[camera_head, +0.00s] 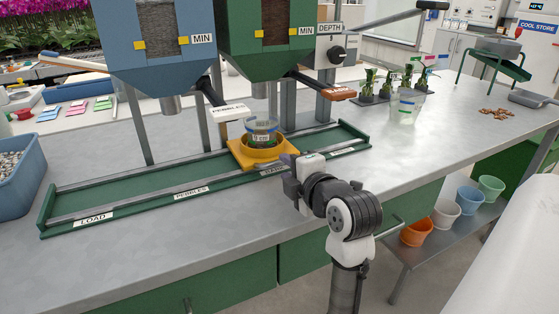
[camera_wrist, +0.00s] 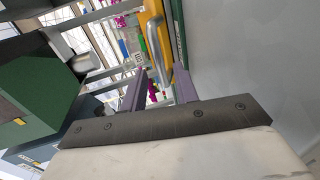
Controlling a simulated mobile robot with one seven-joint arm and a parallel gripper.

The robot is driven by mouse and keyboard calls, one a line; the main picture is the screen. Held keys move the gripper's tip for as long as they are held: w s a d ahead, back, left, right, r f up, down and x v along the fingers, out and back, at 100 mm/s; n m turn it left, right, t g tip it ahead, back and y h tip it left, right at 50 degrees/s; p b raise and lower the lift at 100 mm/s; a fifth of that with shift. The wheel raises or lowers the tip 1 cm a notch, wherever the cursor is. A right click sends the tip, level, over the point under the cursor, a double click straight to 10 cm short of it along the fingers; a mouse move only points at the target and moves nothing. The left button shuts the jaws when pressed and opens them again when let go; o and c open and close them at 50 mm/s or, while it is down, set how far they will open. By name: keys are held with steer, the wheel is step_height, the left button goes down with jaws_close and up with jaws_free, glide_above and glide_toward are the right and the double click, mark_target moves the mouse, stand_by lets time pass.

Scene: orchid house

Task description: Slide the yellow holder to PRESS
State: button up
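The yellow holder (camera_head: 240,157) sits on the green slide rail (camera_head: 130,192), below the green hopper, with a clear cup (camera_head: 262,130) standing in it. In the wrist view the holder's yellow edge (camera_wrist: 152,12) shows beyond my fingers, with a curved silvery bar (camera_wrist: 153,42) beside it. My gripper (camera_head: 287,159) is close to the holder's right front side. Its two purple fingers (camera_wrist: 160,88) are apart, and the bar shows in the gap between them; contact cannot be told. Labels LOAD (camera_head: 93,218) and PEBBLES (camera_head: 192,189) are readable; the labels further right are too small or partly hidden.
Blue (camera_head: 155,45) and green (camera_head: 265,35) hoppers with levers overhang the rail. A press column marked DEPTH (camera_head: 330,45) stands behind its right end. A blue tub (camera_head: 22,175) is at far left. Potted plants (camera_head: 388,82) stand behind. The bench at right is mostly clear.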

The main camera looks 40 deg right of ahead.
mark_target(281, 164)
steer(key=shift+x, duration=2.35)
jaws_close()
